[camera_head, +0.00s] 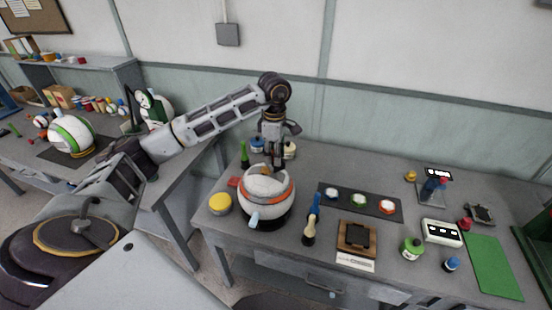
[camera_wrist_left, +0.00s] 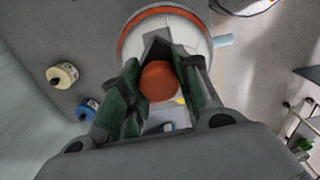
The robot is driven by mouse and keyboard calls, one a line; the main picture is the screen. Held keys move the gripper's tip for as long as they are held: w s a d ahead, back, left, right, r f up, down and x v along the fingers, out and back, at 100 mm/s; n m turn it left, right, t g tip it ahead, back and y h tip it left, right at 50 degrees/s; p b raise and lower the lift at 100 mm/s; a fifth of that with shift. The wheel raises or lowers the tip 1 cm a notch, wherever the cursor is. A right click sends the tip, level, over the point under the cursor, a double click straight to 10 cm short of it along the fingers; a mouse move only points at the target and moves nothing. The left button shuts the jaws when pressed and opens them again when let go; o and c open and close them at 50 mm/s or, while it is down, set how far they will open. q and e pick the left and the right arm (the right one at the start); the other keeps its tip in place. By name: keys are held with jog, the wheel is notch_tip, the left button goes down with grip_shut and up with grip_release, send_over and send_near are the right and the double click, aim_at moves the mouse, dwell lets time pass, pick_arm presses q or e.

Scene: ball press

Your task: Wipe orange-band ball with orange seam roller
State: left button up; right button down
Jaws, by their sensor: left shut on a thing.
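The orange-band ball (camera_head: 262,187) is white with an orange band and sits in a dark round holder near the table's left front. It also shows at the top of the left wrist view (camera_wrist_left: 190,38). My left gripper (camera_head: 278,164) reaches down from above to the ball's top. It is shut on the orange seam roller, whose round orange-brown end (camera_wrist_left: 158,82) shows between the green-padded fingers in the left wrist view. The fingers hide part of the roller, and I cannot tell whether it touches the ball. My right gripper is not in view.
A dark strip (camera_head: 340,199) holds three small balls. A green mat (camera_head: 492,265) lies far right. A white-and-green ball (camera_head: 70,136) is on the left table.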

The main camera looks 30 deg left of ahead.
pick_arm(q)
notch_tip(320, 180, up, 2)
jog(key=shift+s+a+r+p, duration=0.1)
jog(key=shift+a+p, duration=0.05)
jog(key=shift+p, duration=0.35)
jog(key=shift+r+p, duration=0.9)
jog(key=shift+r, duration=0.9)
